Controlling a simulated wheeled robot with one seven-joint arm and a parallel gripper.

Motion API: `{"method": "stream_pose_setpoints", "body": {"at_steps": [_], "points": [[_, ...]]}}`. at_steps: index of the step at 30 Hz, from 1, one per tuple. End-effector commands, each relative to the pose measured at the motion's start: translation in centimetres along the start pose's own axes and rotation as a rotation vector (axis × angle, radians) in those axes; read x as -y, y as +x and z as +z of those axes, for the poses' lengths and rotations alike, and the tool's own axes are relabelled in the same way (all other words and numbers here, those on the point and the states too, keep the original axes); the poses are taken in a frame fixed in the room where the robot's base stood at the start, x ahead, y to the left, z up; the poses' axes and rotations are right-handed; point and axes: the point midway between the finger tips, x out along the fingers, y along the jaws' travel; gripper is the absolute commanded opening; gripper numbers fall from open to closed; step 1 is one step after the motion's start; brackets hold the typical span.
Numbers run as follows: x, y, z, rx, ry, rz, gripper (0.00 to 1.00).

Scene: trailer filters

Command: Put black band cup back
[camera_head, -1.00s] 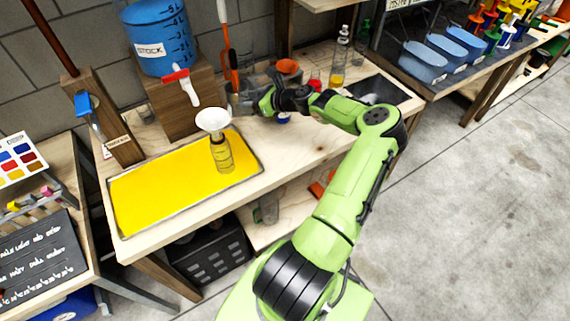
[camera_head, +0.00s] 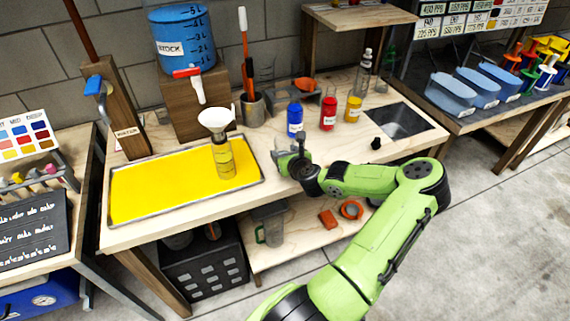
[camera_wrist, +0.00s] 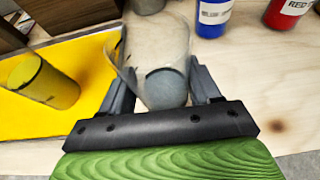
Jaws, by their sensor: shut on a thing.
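My gripper (camera_wrist: 163,88) is shut on a clear, empty-looking cup (camera_wrist: 160,45), with one finger on each side of it. A round grey patch shows at the cup's near end. I cannot make out a black band on it. In the head view my gripper (camera_head: 290,152) is over the bench just right of the yellow tray, and the cup is hard to see there. I cannot tell whether the cup touches the bench.
A clear cylinder (camera_head: 224,160) with a white funnel (camera_head: 215,119) stands on the yellow tray (camera_head: 150,190). Blue (camera_head: 295,118), red (camera_head: 328,112) and yellow (camera_head: 353,109) bottles stand behind my gripper. A tool holder (camera_head: 252,110) is at the back.

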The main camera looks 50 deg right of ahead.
Motion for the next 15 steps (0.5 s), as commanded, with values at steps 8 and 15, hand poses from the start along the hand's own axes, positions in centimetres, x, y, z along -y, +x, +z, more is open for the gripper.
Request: {"method": "stream_pose_setpoints", "body": {"at_steps": [8, 15], "points": [[0.0, 0.9, -2.2, -0.001, -0.001, -0.001, 0.23], [0.0, 1.0, -2.4, -0.001, 0.0, 0.0, 0.7]]}}
